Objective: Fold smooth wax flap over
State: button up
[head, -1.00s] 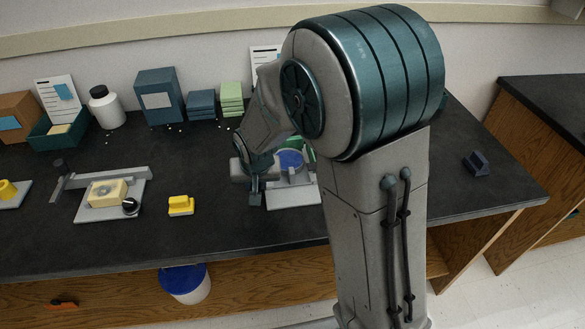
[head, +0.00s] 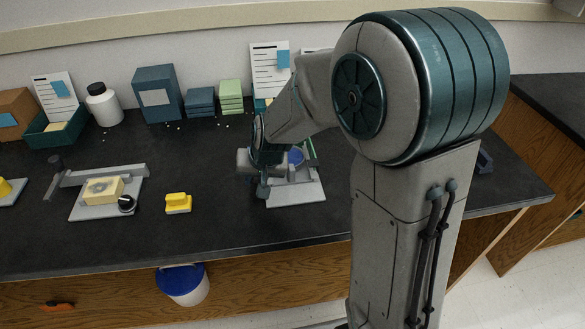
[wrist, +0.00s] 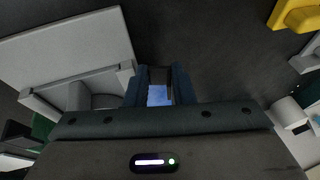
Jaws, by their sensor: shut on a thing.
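A light grey plate fixture (head: 298,194) stands on the dark bench, with a blue round piece (head: 296,156) showing at its back, partly hidden by my arm. My gripper (head: 262,189) is low at the fixture's left edge in the head view. In the wrist view my gripper (wrist: 158,76) has its fingers close together, with a small light-blue piece (wrist: 158,96) between them. Most of that piece is hidden, so I cannot tell whether it is the wax flap. The fixture's plate (wrist: 70,50) shows left of the fingers.
A yellow block (head: 178,204) lies left of my gripper on open bench. Farther left is a fixture plate (head: 92,212) with a cream block (head: 103,191) and a black knob. A bottle (head: 103,106), boxes and upright cards line the back. A blue-lidded bucket (head: 184,285) is below the bench edge.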

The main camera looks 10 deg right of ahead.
jog(key=shift+d+y+b, duration=0.1)
jog(key=shift+y+b, duration=0.5)
jog(key=shift+b, duration=1.1)
jog(key=shift+r+b, duration=0.25)
jog(key=shift+b, duration=0.05)
jog(key=shift+d+f+y+b, duration=0.15)
jog(key=shift+y+b, duration=0.15)
jog(key=shift+b, duration=0.55)
jog(key=y+b, duration=0.1)
jog(key=b, duration=0.2)
jog(key=shift+d+m, duration=0.1)
jog(key=shift+m, duration=0.2)
jog(key=shift+r+b, duration=0.35)
jog(key=shift+b, duration=0.05)
jog(key=shift+d+f+y+b, duration=0.15)
jog(key=shift+y+b, duration=0.25)
jog(key=shift+b, duration=0.3)
jog(key=shift+y+b, duration=0.3)
jog(key=shift+b, duration=0.55)
jog(key=shift+d+r+b, duration=0.1)
jog(key=shift+r+b, duration=0.2)
